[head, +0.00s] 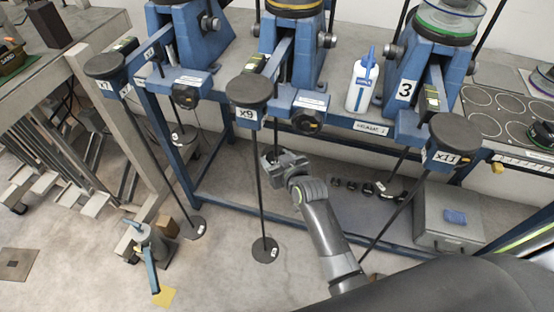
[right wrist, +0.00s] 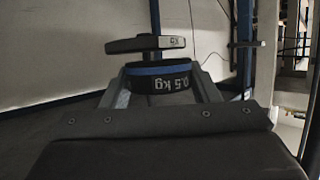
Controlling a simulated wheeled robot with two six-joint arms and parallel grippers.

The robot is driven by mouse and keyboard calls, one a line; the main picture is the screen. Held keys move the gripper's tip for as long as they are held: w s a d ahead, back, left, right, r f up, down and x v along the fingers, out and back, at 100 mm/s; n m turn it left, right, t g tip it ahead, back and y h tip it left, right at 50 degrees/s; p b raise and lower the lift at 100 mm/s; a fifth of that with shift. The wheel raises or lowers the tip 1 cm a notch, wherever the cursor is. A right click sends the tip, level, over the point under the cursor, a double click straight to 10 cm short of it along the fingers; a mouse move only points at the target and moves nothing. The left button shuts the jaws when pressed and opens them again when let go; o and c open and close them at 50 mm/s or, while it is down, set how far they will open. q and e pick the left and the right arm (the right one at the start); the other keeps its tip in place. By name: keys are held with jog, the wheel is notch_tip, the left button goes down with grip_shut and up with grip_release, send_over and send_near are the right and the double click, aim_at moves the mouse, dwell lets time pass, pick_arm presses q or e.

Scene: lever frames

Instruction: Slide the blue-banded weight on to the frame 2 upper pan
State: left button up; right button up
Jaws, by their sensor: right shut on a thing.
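The blue-banded weight (right wrist: 158,77), a dark disc marked 0.5 kg, is between the fingers of my right gripper (right wrist: 160,95) in the right wrist view. The gripper is shut on it. Just beyond the weight is a flat dark plate with a thin stem and a small label, which looks like the upper pan (right wrist: 147,44); I cannot tell whether they touch. In the head view my right gripper (head: 274,160) is below the beam of the middle frame (head: 292,50), close to its hanging rods. The weight is too small to make out there. My left gripper is not in view.
A long hanger with a floor-level disc (head: 265,250) hangs in front of the middle frame. Similar hangers stand left and right. A blue bench rail (head: 300,215) runs behind my arm.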

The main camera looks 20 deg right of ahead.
aim_at(276, 149)
jog(key=shift+w+d, duration=0.1)
jog(key=shift+w, duration=0.35)
jog(key=shift+w+d+r, duration=0.1)
jog(key=shift+w, duration=0.45)
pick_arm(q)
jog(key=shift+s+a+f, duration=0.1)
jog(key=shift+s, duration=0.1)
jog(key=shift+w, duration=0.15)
pick_arm(e)
jog(key=shift+w+d, duration=0.1)
jog(key=shift+w, duration=0.15)
jog(key=shift+w+d, duration=0.1)
jog(key=shift+w, duration=0.2)
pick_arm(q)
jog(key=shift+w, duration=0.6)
pick_arm(e)
jog(key=shift+w, duration=0.1)
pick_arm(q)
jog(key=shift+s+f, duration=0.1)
pick_arm(e)
jog(key=shift+w, duration=0.2)
